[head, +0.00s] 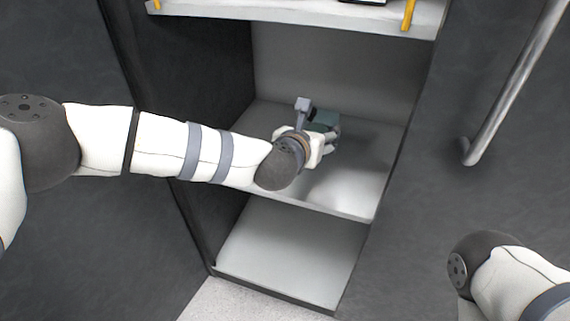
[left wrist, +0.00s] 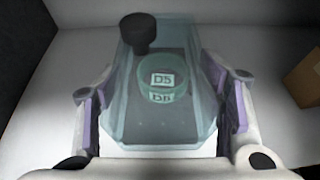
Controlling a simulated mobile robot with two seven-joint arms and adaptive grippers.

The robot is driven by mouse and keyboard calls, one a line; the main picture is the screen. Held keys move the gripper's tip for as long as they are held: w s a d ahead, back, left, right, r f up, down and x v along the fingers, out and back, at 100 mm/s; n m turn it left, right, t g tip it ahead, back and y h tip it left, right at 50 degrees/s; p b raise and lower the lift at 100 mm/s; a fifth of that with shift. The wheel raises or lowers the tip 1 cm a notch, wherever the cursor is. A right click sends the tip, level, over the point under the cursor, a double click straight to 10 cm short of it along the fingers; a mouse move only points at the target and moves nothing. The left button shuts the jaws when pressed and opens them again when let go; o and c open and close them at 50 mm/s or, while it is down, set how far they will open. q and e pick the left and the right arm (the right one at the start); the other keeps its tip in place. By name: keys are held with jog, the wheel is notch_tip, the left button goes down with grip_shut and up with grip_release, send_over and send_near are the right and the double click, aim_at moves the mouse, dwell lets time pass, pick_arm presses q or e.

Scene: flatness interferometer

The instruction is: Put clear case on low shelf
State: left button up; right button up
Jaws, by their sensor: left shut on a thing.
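The clear case (head: 325,121) is a teal, see-through box over the middle shelf board (head: 345,190), deep in the bay. In the left wrist view the case (left wrist: 187,122) shows a round green piece labelled D5 inside and a black knob on its far left end. My left gripper (head: 322,146) is shut on the case, one finger on each side, as the left wrist view also shows. Whether the case touches the board I cannot tell. My right gripper is out of view; only part of that arm shows at the lower right.
A lower board (head: 290,255) lies empty below. An upper board (head: 300,12) with yellow posts (head: 408,14) is overhead. Dark side walls bound the bay, and a metal handle (head: 510,90) is at the right. A brown box (left wrist: 304,78) stands to the right in the left wrist view.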

pick_arm(q)
jog(key=a+f+b, duration=0.1)
jog(key=a+f, duration=0.5)
jog(key=shift+w+a+f, duration=0.15)
jog(key=shift+w+a, duration=0.05)
jog(key=f, duration=0.2)
jog(key=f+b, duration=0.1)
jog(key=shift+a+f, duration=0.25)
jog(key=shift+f, duration=0.1)
jog(key=o, duration=1.4)
jog(key=shift+o, duration=0.3)
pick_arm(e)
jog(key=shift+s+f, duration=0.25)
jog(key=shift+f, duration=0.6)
pick_arm(q)
jog(key=shift+s+r, duration=0.1)
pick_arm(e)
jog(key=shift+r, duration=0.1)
